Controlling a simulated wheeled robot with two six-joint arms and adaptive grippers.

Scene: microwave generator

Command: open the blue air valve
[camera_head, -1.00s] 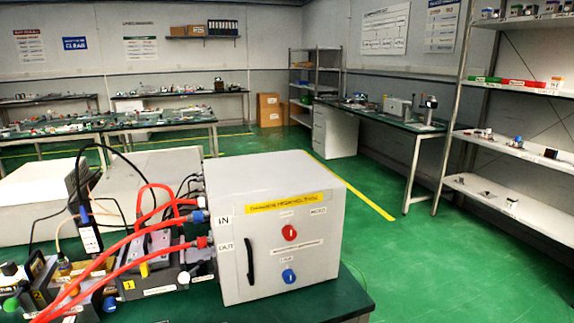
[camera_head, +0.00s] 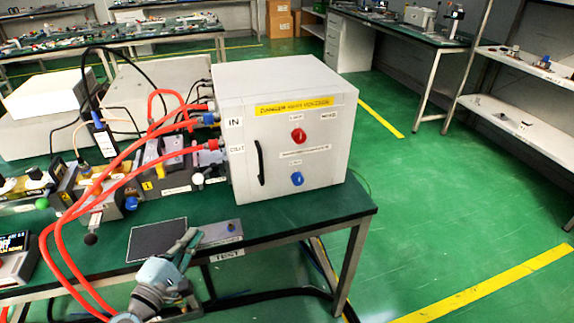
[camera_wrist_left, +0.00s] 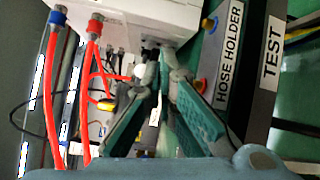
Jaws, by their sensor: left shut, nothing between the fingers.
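The white box (camera_head: 335,110) on the green table has a front panel with a blue knob (camera_head: 297,179) below a red knob (camera_head: 298,135). Another blue knob (camera_head: 131,203) sits on the equipment left of the box. The small labels are too blurred to tell which blue part is the air valve. My right gripper is not in view.
Red hoses (camera_head: 82,195) run from the box's IN and OUT ports across the left side of the table. The black handle (camera_head: 261,163) projects from the box front. A hose holder plate (camera_head: 215,236) and dark pad (camera_head: 157,240) lie near the gripper. The floor at right is clear.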

